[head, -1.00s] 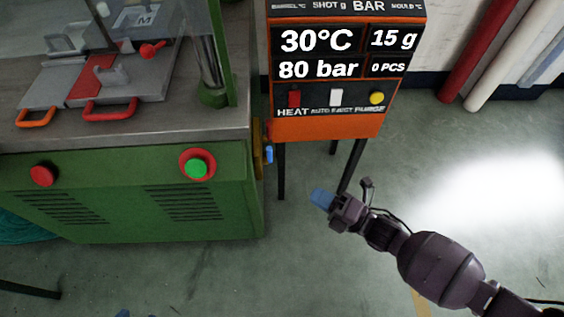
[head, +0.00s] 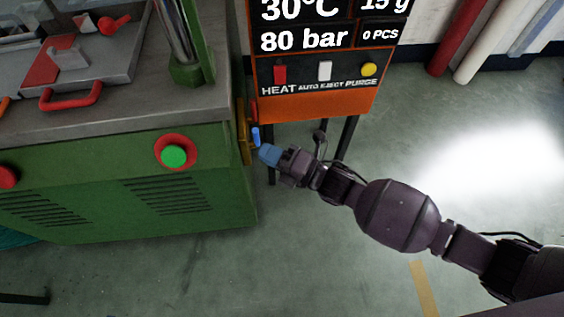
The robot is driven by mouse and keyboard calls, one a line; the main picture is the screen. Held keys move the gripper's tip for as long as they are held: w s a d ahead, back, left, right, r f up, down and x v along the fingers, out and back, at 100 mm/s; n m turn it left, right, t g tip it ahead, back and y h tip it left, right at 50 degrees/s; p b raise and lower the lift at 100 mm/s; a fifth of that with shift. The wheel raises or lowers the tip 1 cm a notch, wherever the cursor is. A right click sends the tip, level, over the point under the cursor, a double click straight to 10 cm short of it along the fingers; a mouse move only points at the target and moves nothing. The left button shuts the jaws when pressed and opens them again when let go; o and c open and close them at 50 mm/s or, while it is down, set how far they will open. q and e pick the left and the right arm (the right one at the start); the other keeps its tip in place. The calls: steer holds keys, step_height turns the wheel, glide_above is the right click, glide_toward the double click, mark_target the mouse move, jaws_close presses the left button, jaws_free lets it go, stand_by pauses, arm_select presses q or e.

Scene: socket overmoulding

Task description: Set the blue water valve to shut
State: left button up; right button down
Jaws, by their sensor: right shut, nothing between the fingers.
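The blue water valve (head: 256,137) is a small blue lever on a yellow-brown plate (head: 244,131) at the right side of the green machine. The lever looks roughly upright, tilted a little. My right gripper (head: 266,153), with blue fingertips, is shut and empty. It is just right of and below the lever in the picture. I cannot tell whether the tips touch it. My left gripper is not in view.
The green machine (head: 120,215) has a green button (head: 174,156) on its front and a red-handled mould (head: 70,98) on top. An orange control box (head: 315,105) on dark legs stands behind my gripper. The floor at right is clear.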

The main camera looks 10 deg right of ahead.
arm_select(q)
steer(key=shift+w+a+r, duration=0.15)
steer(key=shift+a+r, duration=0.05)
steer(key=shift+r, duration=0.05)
arm_select(e)
steer(key=shift+w+a+r, duration=0.1)
steer(key=shift+w, duration=0.45)
steer(key=shift+w+a+r, duration=0.1)
steer(key=shift+w, duration=0.45)
